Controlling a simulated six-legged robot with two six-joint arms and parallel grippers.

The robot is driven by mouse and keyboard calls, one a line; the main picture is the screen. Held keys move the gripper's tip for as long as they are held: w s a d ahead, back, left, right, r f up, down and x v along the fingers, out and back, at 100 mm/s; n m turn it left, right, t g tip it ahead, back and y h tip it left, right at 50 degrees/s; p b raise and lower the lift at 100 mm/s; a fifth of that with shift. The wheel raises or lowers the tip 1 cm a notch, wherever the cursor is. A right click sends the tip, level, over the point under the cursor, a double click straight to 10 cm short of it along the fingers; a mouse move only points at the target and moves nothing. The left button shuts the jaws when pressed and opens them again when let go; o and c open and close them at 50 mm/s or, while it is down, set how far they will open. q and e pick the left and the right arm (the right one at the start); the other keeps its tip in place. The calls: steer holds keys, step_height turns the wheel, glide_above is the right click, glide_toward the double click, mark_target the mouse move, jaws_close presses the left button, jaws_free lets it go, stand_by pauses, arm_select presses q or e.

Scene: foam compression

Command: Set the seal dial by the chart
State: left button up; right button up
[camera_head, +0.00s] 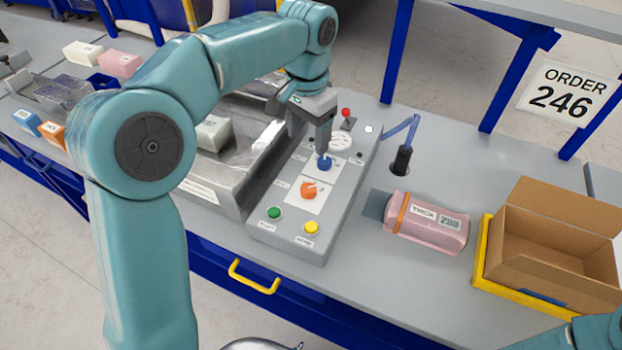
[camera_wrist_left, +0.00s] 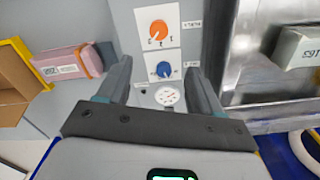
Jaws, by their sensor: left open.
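The grey control panel (camera_head: 262,228) carries an orange dial (camera_head: 309,189) and a blue dial (camera_head: 325,164), each on a white plate with marks. The dial labels are too small to read, so I cannot tell which is the seal dial. My left gripper (camera_head: 323,148) points down just above the blue dial. In the left wrist view the fingers are apart, with the blue dial (camera_wrist_left: 164,69) seen between their tips and the orange dial (camera_wrist_left: 159,29) beyond. I cannot tell whether the fingers touch the blue dial. My right gripper is out of view.
The panel also has a green button (camera_head: 274,213), a yellow button (camera_head: 311,228), a round gauge (camera_head: 341,142) and a red-topped lever (camera_head: 346,117). A pink strapped pack (camera_head: 428,224) and an open carton (camera_head: 570,232) stand right. A metal press bed (camera_head: 237,170) is left. An "ORDER 246" sign (camera_head: 566,92) hangs behind.

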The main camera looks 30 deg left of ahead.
mark_target(308, 188)
arm_select(q)
steer(key=f, duration=1)
steer(key=s+f+p, duration=0.1)
steer(key=f, duration=0.4)
steer(key=shift+w+d+f, duration=0.1)
steer(key=shift+w+f, duration=0.1)
steer(key=shift+w, duration=0.05)
steer(key=shift+s+r, duration=0.1)
steer(key=shift+s, duration=0.05)
steer(key=c, duration=0.9)
steer(key=shift+c, duration=0.9)
